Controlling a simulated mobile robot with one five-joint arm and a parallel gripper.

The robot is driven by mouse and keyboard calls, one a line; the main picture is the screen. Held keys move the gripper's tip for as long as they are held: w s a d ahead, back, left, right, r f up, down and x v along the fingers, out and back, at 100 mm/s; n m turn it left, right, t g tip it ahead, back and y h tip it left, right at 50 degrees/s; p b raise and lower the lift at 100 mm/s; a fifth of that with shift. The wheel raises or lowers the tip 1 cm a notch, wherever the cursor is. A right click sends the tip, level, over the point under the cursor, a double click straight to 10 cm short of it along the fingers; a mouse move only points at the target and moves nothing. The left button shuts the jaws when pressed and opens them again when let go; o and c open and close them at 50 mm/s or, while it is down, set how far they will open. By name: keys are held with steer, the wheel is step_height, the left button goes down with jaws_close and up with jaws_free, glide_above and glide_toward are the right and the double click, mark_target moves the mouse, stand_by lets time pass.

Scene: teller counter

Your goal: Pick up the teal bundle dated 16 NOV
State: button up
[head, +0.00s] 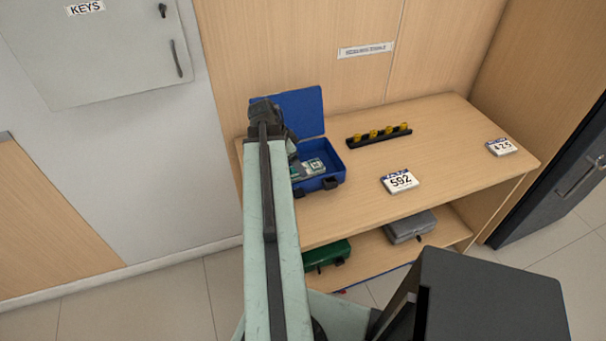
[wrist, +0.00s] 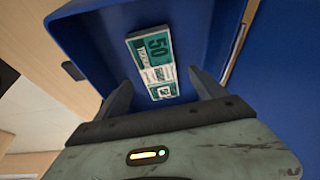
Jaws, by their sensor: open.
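A teal and white bundle marked 50 (wrist: 150,52) lies inside the open blue cash box (wrist: 88,42) in the wrist view. A pale band crosses it; its date is too small to read. My gripper (wrist: 160,80) is open, its two fingers reaching into the box on either side of the bundle's near end, with nothing held. In the head view the blue box (head: 331,182) stands on the counter with its lid up at the back. Teal and white paper (head: 315,166) shows inside it, and my arm hides the box's left part.
A black strip with several yellow knobs (head: 379,135) lies right of the box. A 592 number block (head: 399,181) and a 425 block (head: 501,147) lie on the wooden counter (head: 450,135). Green (head: 327,255) and grey (head: 409,227) boxes sit on the shelf below.

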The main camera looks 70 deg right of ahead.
steer(key=b+x, duration=0.2)
steer(key=x, duration=0.2)
steer(key=shift+a, duration=0.1)
steer(key=shift+r, duration=0.2)
steer(key=c, duration=1.5)
steer(key=shift+r, duration=0.1)
step_height(320, 180, up, 10)
steer(key=p, duration=1)
